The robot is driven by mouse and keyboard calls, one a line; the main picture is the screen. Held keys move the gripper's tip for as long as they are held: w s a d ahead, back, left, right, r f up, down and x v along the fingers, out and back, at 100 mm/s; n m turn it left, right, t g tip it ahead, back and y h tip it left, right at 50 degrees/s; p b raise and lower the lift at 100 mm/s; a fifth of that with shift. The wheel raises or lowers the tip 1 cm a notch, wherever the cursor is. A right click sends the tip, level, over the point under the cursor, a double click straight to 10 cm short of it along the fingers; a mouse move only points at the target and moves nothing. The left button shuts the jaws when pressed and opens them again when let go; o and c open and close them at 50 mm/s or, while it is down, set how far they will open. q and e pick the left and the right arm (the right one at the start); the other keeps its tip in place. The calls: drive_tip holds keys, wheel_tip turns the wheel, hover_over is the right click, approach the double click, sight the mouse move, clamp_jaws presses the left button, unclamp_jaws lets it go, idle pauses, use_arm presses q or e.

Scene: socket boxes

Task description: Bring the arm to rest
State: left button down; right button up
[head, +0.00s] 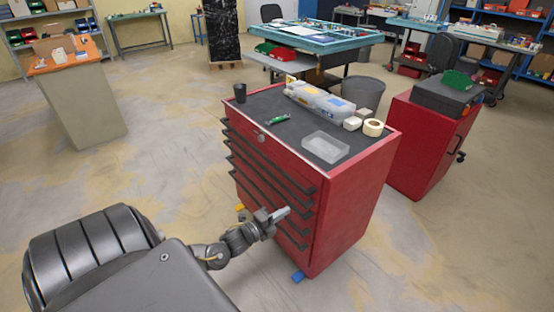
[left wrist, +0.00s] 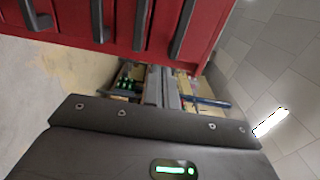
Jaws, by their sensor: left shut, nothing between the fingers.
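My left arm comes in from the lower left of the head view. Its left gripper (head: 281,213) is shut and empty, in front of the drawer side of a red tool cabinet (head: 345,215). In the head view I cannot tell whether it touches the cabinet. The left wrist view shows the shut fingers (left wrist: 162,88) below the red cabinet front (left wrist: 75,18) and its dark drawer handles. My right gripper is not in view.
On the cabinet top lie a clear tray (head: 325,147), a tape roll (head: 373,127), a dark cup (head: 240,92) and a clear organiser box (head: 320,100). A second red cabinet (head: 425,150) stands to the right. The floor (head: 170,150) to the left is open.

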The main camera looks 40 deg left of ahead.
use_arm(q)
drive_tip(key=shift+s+a+r, duration=0.1)
drive_tip(key=shift+s+a, duration=0.05)
drive_tip(key=shift+s, duration=0.9)
drive_tip(key=s+a+f+n+g+y, duration=0.2)
drive_tip(key=s+a+f+n+g, duration=0.15)
drive_tip(key=f, duration=0.55)
drive_tip(key=s+a+f+n+g+y, duration=0.25)
drive_tip(key=f+n, duration=0.25)
drive_tip(key=f, duration=0.3)
drive_tip(key=s+d+f+n+g, duration=0.2)
drive_tip(key=s+f+n+g, duration=0.3)
drive_tip(key=s+f, duration=0.95)
drive_tip(key=s+d+f+n+g, duration=0.1)
drive_tip(key=s+d+f+g, duration=0.1)
drive_tip(key=s+d, duration=0.4)
drive_tip(key=s+d+f+n+g+h, duration=0.1)
drive_tip(key=s+d+f+g, duration=0.1)
drive_tip(key=s+d+f, duration=0.3)
drive_tip(key=s+d+f+n+g+h, duration=0.1)
drive_tip(key=s+d+f, duration=0.3)
drive_tip(key=s+d, duration=0.4)
drive_tip(key=s, duration=0.2)
drive_tip(key=shift+s+n+g, duration=0.3)
drive_tip(key=shift+n+g, duration=0.05)
drive_tip(key=shift+g, duration=0.05)
